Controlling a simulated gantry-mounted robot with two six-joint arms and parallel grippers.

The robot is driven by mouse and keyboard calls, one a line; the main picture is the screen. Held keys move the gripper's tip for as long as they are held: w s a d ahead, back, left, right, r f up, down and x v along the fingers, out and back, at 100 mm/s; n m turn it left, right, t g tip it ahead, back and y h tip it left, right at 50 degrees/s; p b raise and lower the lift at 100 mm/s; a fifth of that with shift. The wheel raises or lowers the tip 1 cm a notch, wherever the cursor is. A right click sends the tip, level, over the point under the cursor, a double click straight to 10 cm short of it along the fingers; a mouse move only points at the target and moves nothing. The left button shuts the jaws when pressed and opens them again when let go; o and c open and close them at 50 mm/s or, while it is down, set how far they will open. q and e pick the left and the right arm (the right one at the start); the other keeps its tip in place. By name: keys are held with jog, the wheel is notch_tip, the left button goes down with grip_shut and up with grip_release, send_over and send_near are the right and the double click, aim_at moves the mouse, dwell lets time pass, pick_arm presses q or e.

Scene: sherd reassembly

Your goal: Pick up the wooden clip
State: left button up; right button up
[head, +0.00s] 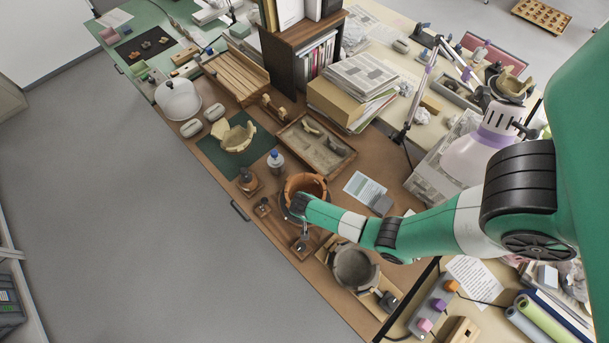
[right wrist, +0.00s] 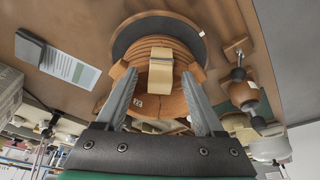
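The wooden clip is a pale block (right wrist: 160,75) in the middle of the right wrist view, at the rim of a terracotta pot (right wrist: 180,102). My right gripper (right wrist: 159,74) is open, with one finger on each side of the clip and a gap showing on both sides. In the head view, my right arm reaches from the right to the reddish-brown pot (head: 306,181), and its wrist covers the pot's near side. I cannot make out the clip or the fingertips there. My left gripper is not in view.
The pot stands on a dark round disc (right wrist: 194,28). In the head view, a grey bowl (head: 354,266) sits nearer the front, and a wooden tray (head: 333,165) lies behind.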

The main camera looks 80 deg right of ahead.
jog(key=c, duration=0.9)
jog(key=shift+r, duration=0.1)
